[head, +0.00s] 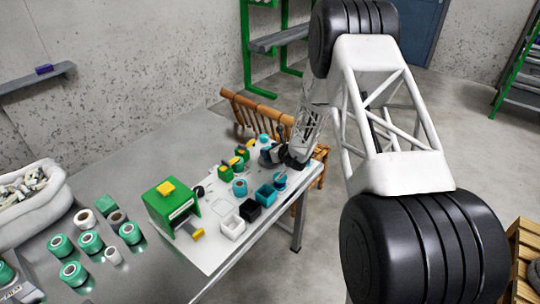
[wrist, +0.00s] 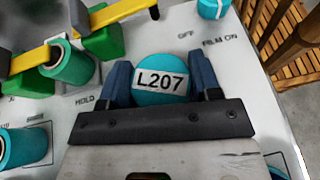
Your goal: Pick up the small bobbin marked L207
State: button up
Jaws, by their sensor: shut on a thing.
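The small teal bobbin marked L207 (wrist: 160,84) sits between the two blue fingers of my gripper (wrist: 161,78) in the wrist view. Its black-on-white label faces the camera. The fingers are shut on it, one on each side. In the head view my gripper (head: 272,156) is low over the far right part of the white panel (head: 213,212). I cannot make out the L207 bobbin there. Whether it touches the panel is hidden.
Green holders with yellow arms (wrist: 98,42) stand close to the left of my gripper. A teal piece (wrist: 213,8) is beyond it. White, black and teal boxes (head: 232,227) stand nearer on the panel. A wooden slatted chair (wrist: 290,40) is past the table edge.

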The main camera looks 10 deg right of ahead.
jog(key=shift+c, duration=1)
jog(key=shift+r, duration=0.15)
jog(key=shift+r, duration=4.9)
jog(key=shift+d, duration=0.1)
